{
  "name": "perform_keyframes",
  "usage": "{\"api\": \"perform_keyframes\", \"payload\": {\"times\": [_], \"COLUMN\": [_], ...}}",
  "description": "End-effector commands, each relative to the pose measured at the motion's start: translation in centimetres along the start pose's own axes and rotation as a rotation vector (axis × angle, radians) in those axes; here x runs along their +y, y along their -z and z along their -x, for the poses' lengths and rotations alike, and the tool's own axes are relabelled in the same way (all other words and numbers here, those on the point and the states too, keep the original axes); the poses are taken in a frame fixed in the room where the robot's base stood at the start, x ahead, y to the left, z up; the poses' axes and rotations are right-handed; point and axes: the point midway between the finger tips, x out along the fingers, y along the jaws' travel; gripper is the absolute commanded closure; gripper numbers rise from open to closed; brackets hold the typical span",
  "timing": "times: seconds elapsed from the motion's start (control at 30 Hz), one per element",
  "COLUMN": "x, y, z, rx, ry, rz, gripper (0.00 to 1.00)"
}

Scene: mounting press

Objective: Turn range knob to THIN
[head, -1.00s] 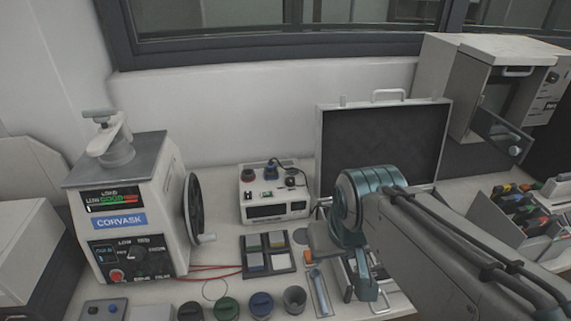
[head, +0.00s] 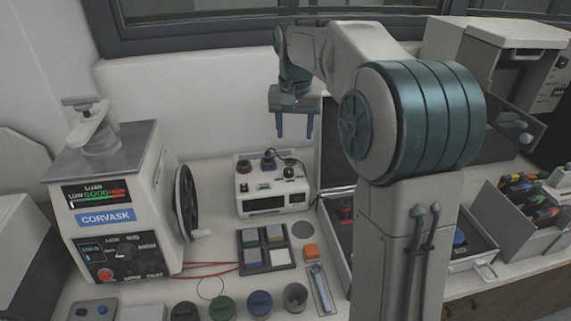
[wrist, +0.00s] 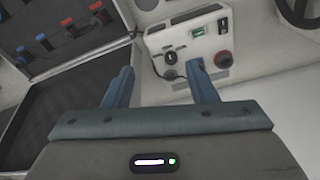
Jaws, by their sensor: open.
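A small white instrument box (head: 273,208) with a dark display stands at the back of the bench. Its top face has a red-rimmed knob, a blue one and a black knob (head: 289,172). The black knob also shows in the wrist view (wrist: 171,57). The box lettering is too small to read, so I cannot tell which knob has THIN. My gripper (head: 294,134) is open and empty, raised above and behind the box, fingers pointing down. In the wrist view my gripper (wrist: 160,70) has its right finger overlapping the box's lower part in the picture.
The CORVASK press (head: 110,205) stands left, with a dial (head: 128,256) on its front and a handwheel (head: 186,203). An open case (head: 335,205) is right.

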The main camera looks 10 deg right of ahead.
Motion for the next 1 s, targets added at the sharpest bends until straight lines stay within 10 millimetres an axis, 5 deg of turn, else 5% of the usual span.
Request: {"api": "perform_keyframes", "payload": {"times": [0.2,0.4,0.77,1.0], "x": [-1.5,-2.0,-2.1,-2.1], "y": [6.1,9.3,10.3,9.7], "z": [-4.2,-7.3,-10.1,-14.8], "rx": [-0.061,-0.100,-0.120,-0.122], "ry": [-0.004,-0.007,-0.009,-0.010], "rz": [-0.089,-0.154,-0.187,-0.184], "gripper": [0.48,0.48,0.48,0.48]}}
